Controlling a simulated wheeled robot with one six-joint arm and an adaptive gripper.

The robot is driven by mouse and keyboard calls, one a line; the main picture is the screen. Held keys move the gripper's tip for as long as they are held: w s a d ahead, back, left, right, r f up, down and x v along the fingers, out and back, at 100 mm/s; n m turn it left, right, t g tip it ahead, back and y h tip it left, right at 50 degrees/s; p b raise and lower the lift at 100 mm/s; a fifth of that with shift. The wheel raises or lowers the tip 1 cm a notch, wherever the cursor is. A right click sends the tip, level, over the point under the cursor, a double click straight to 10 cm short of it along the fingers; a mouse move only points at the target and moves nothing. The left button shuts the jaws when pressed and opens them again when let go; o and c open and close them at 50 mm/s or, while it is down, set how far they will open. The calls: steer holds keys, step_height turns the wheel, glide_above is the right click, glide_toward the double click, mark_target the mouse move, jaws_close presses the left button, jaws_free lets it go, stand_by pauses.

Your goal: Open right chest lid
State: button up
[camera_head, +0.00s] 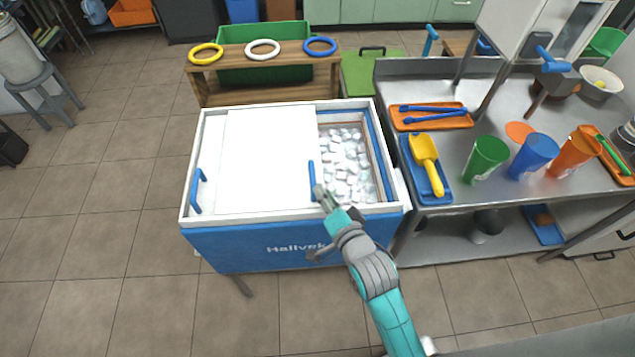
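The chest (255,245) is a blue cooler with a white rim and two white sliding lids. The right lid (268,150) lies to the left, over most of the left lid (211,165), so the chest's right part is uncovered and shows white ice (345,165). The right lid's blue upright handle (311,180) is at its right edge. My gripper (321,192) is at the lower end of this handle, just right of it. I cannot tell whether it touches the handle or how far its fingers are apart. The left lid has its own blue handle (197,190).
A steel table (480,205) stands close on the right with orange and blue trays, a yellow scoop (427,163) and green, blue and orange cups. A wooden rack (210,88) with colored rings stands behind the chest. Tiled floor is free at left and in front.

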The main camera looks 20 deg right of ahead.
steer(key=shift+v, duration=1.9)
steer(key=shift+s, duration=0.1)
steer(key=s+r+n, duration=0.1)
steer(key=s+n, duration=1)
steer(key=s, duration=2)
steer(key=shift+s+r+n+g, duration=0.15)
steer(key=shift+s+n+g, duration=0.15)
steer(key=shift+g, duration=0.1)
